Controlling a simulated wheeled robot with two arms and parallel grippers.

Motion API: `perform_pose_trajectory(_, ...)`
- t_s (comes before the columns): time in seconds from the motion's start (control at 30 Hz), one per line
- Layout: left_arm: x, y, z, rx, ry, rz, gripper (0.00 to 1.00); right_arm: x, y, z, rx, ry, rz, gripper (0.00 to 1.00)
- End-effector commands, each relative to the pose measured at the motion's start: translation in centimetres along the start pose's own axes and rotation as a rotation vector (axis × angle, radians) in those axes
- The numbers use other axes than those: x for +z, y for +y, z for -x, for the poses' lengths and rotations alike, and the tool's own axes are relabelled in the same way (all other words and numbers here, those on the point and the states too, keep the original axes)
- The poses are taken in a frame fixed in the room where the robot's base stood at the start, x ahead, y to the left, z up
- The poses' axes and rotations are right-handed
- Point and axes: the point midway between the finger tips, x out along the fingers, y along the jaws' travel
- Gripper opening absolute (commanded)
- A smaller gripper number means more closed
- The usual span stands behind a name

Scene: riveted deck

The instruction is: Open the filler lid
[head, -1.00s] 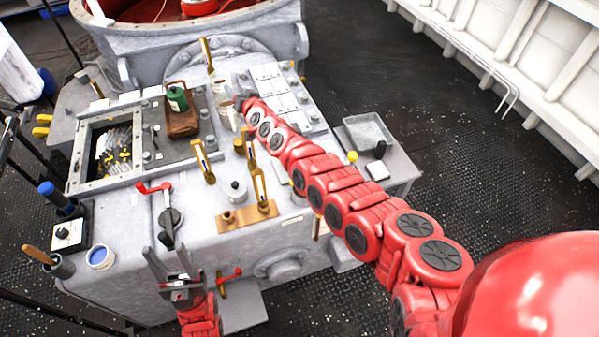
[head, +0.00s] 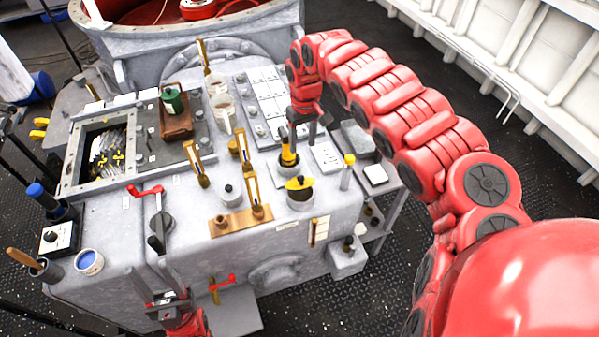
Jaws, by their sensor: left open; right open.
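A yellow lid (head: 298,183) sits at a grey round filler neck (head: 301,202) near the front right of the machine top. It looks tilted up, with a dark opening below its front edge. My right gripper (head: 297,140) points down just behind the lid, its fingers apart. A yellow and black upright part (head: 288,157) stands under its left finger; I cannot tell whether they touch.
Brass-framed gauges (head: 241,150) stand left of the lid. A yellow-topped post (head: 348,165) stands to its right. A square open hatch (head: 100,155) is at the left.

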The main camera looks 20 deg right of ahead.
Motion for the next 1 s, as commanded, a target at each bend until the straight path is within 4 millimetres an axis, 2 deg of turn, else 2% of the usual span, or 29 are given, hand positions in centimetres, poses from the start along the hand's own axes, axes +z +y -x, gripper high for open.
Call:
perform_pose_trajectory(0.1, -0.2, -0.1, -1.1, 0.0, 0.0, 0.0, 0.5, 0.2, -0.2, -2.7, -0.005, -0.007, 0.0, 0.58)
perform_pose_trajectory(0.3, -0.3, -0.1, -1.9, 0.0, 0.0, 0.0, 0.5, 0.0, -0.4, -7.5, -0.007, -0.003, 0.002, 0.58)
perform_pose_trajectory(0.5, -0.4, -0.1, -2.4, 0.0, 0.0, 0.0, 0.5, -0.2, -0.3, -11.2, -0.004, 0.004, 0.001, 0.58)
perform_pose_trajectory(0.73, -0.4, -0.1, -2.5, 0.0, 0.0, 0.0, 0.5, -0.2, -0.2, -13.5, -0.003, 0.005, 0.002, 0.58)
perform_pose_trajectory(1.0, -0.4, -0.1, -2.5, 0.0, 0.0, 0.0, 0.5, -0.2, -0.1, -14.1, -0.001, 0.004, 0.001, 0.58)
